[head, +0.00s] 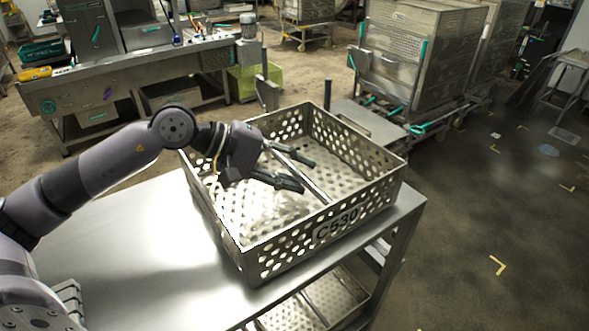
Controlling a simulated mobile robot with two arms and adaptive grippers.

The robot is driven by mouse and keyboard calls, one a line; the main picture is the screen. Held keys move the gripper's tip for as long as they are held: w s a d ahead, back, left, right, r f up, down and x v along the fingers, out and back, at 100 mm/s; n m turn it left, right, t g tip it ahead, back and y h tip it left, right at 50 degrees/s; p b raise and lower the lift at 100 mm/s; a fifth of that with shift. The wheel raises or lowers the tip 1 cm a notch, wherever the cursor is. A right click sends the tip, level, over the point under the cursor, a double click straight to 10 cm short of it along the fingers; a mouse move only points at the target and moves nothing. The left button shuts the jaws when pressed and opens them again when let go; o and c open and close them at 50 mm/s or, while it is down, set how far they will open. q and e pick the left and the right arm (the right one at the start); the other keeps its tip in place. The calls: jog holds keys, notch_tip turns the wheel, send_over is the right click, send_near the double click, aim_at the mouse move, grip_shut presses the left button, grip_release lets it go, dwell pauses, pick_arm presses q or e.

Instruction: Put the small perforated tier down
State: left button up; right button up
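The small perforated tier (262,262) is an open metal basket with round holes and the marking C530 on its front wall. It appears to rest level on the steel table (130,240), near the table's right end. A thin metal bar (312,188) runs across the inside of the tier. My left gripper (295,171) reaches in from the left over the tier's left wall. Its two dark fingers are apart, with the bar passing between them; I cannot tell if they touch it. The gripper hides part of the left wall and floor. My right gripper is not in view.
Another perforated tray (315,300) lies on the shelf below the table. A cart with large metal boxes (415,55) stands behind right. A steel workbench (130,65) and a yellow-green crate (255,82) are at the back. Floor on the right is mostly clear.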

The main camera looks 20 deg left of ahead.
pick_arm(q)
jog(key=shift+r, duration=0.15)
jog(key=b+v, duration=1)
jog(key=v, duration=0.2)
dwell(0.4)
